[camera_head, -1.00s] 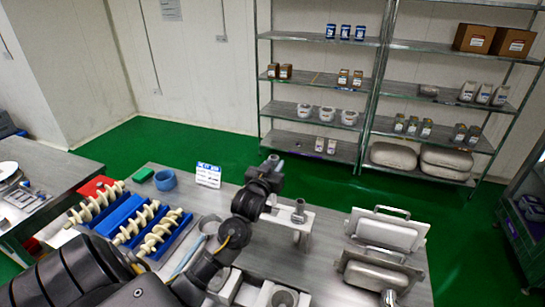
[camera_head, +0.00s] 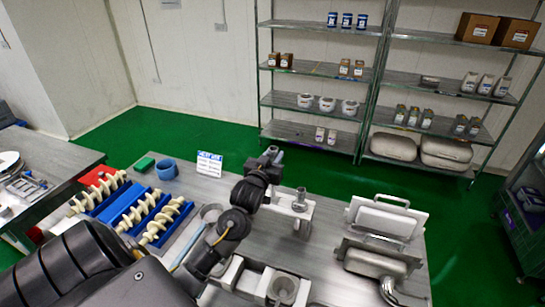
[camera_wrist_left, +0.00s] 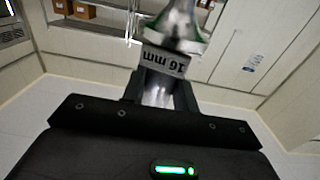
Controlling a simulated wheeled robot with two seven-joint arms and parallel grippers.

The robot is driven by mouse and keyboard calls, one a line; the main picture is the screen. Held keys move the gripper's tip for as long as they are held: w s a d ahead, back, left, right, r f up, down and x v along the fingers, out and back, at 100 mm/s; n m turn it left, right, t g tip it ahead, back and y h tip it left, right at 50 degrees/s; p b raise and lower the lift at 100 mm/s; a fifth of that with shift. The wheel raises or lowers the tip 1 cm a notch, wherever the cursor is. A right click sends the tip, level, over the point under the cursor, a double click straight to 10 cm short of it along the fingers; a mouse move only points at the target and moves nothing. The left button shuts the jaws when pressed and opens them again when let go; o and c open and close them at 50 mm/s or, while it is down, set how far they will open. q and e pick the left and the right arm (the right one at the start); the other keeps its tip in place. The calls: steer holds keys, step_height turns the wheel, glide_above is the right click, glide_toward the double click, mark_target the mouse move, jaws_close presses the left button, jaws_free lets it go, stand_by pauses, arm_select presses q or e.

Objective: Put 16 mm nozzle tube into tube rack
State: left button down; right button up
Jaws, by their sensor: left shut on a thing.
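My left gripper (camera_head: 266,166) is shut on a metal tube, the 16 mm nozzle tube (camera_head: 274,153). In the left wrist view the nozzle tube (camera_wrist_left: 172,35) stands up from between the fingers (camera_wrist_left: 160,93), with a grey label reading "16 mm" upside down. In the head view the gripper is up and left of a white rack (camera_head: 306,216), apparently the tube rack. Another metal tube (camera_head: 300,198) stands upright in the rack. My left arm hides part of the rack's left side. My right gripper is not in view.
Blue trays with cream augers (camera_head: 150,215), a blue cup (camera_head: 167,169) and a sign card (camera_head: 209,163) are on the table's left. Metal hoppers (camera_head: 380,240) lie to the right. White blocks with a round fitting (camera_head: 284,288) are in front. Shelves stand behind.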

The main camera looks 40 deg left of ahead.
arm_select(q)
steer(key=shift+r, duration=0.25)
steer(key=shift+w, duration=0.3)
steer(key=shift+f, duration=0.2)
stand_by(0.4)
steer(key=b, duration=0.4)
glide_above(272, 191)
steer(key=w, duration=0.1)
steer(key=shift+w+a+f, duration=0.1)
steer(key=shift+a+f, duration=0.05)
steer(key=shift+f, duration=2.65)
steer(key=shift+f+b, duration=2.55)
steer(key=shift+f, duration=2)
